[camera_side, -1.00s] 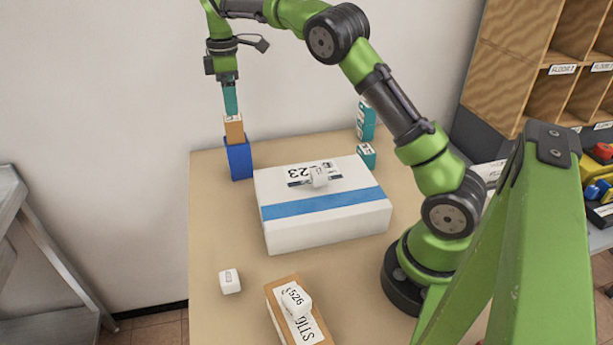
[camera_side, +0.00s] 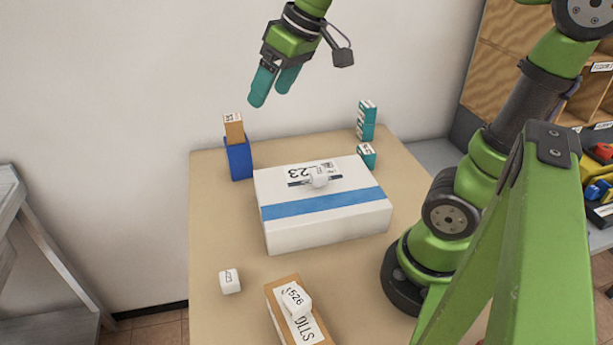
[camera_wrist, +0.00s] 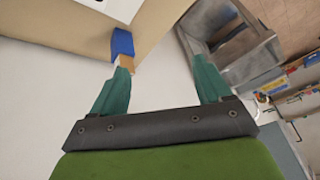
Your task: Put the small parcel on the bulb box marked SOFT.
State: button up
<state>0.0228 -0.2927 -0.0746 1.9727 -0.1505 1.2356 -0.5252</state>
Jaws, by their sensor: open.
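A small brown parcel (camera_side: 234,127) with a white label stands upright on top of a blue box (camera_side: 239,160) at the back left corner of the table. Both also show in the wrist view, the parcel (camera_wrist: 126,64) partly hidden by a finger and the blue box (camera_wrist: 122,42) beyond it. I cannot read SOFT on any box, so I cannot tell whether the blue one is so marked. My gripper (camera_side: 271,94) is open and empty, above and right of the parcel, clear of it. Its two teal fingers are spread in the wrist view (camera_wrist: 163,65).
A large white carton (camera_side: 325,222) with a blue band fills the middle, a white cube on top. Two teal boxes (camera_side: 367,120) (camera_side: 366,155) stand at the back right. A white cube (camera_side: 229,281) and a brown box (camera_side: 312,327) bearing another white block are in front. The left front is mostly clear.

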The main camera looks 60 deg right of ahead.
jog(key=s+a+f+m+t, duration=0.2)
jog(key=s+f, duration=0.4)
jog(key=s, duration=0.3)
jog(key=shift+s+a+m, duration=0.2)
jog(key=shift+a+m, duration=0.5)
jog(key=shift+m, duration=0.4)
